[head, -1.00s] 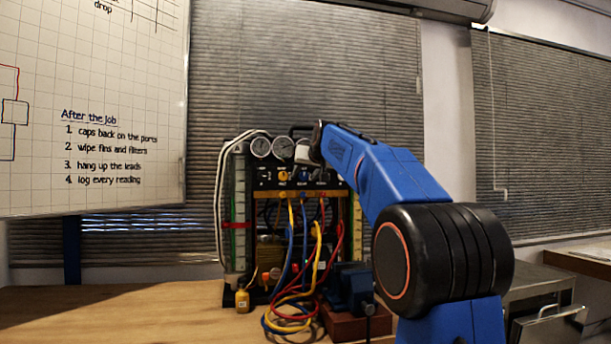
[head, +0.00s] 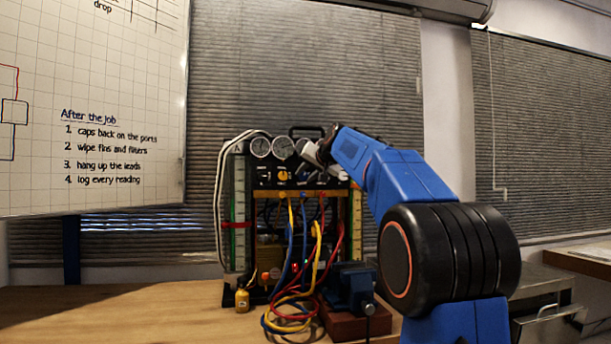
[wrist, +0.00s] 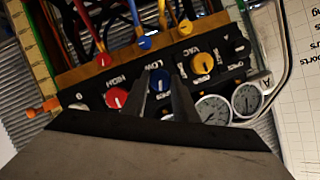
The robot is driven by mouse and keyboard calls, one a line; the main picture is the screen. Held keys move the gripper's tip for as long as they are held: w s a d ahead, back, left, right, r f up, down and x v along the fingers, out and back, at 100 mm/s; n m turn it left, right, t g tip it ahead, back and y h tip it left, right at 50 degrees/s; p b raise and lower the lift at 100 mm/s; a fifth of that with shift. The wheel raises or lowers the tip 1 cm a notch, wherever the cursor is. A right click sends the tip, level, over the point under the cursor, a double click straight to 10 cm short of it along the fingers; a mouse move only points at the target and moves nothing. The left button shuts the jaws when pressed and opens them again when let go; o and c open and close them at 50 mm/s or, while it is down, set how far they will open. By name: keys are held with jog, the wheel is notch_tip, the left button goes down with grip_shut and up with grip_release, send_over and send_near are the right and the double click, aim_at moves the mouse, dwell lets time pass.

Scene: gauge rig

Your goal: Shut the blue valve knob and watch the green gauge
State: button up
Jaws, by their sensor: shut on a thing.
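The blue valve knob (wrist: 159,82) is on the black panel (wrist: 88,97) under the word LOW, between a red knob (wrist: 116,97) and a yellow knob (wrist: 202,63). My gripper (wrist: 161,77) has one finger on each side of the blue knob and is shut on it. In the head view my gripper (head: 307,165) reaches the panel from the upper right and covers the blue knob. Two white-faced round gauges show in the wrist view, one (wrist: 213,108) nearer the fingers and another (wrist: 245,97) beside it. I cannot tell which is green, and their readings are too small.
Yellow, blue and red hoses (head: 318,262) hang from the rig's front. A blue vise (head: 350,287) stands at its right foot and a small yellow bottle (head: 242,299) at its left. The bench (head: 130,310) is clear on the left.

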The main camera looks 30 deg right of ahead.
jog(key=m, duration=0.1)
jog(key=m+y, duration=0.1)
jog(key=shift+d+f+m+t, duration=0.15)
jog(key=shift+m+t, duration=0.25)
jog(key=m, duration=0.1)
jog(key=m+t+y, duration=0.1)
jog(key=shift+s+f+m, duration=0.1)
jog(key=shift+f+m, duration=0.05)
jog(key=shift+m, duration=0.15)
jog(key=m, duration=0.2)
jog(key=m+t, duration=0.1)
jog(key=m, duration=0.1)
jog(key=m+t+y, duration=0.1)
jog(key=shift+d+f+m, duration=0.1)
jog(key=shift+f+m, duration=0.15)
jog(key=shift+m, duration=0.15)
jog(key=shift+t, duration=0.3)
jog(key=o, duration=1.1)
jog(key=shift+c, duration=0.2)
jog(key=shift+s, duration=0.1)
jog(key=s+d+f, duration=0.1)
jog(key=s, duration=1.6)
jog(key=shift+d, duration=0.4)
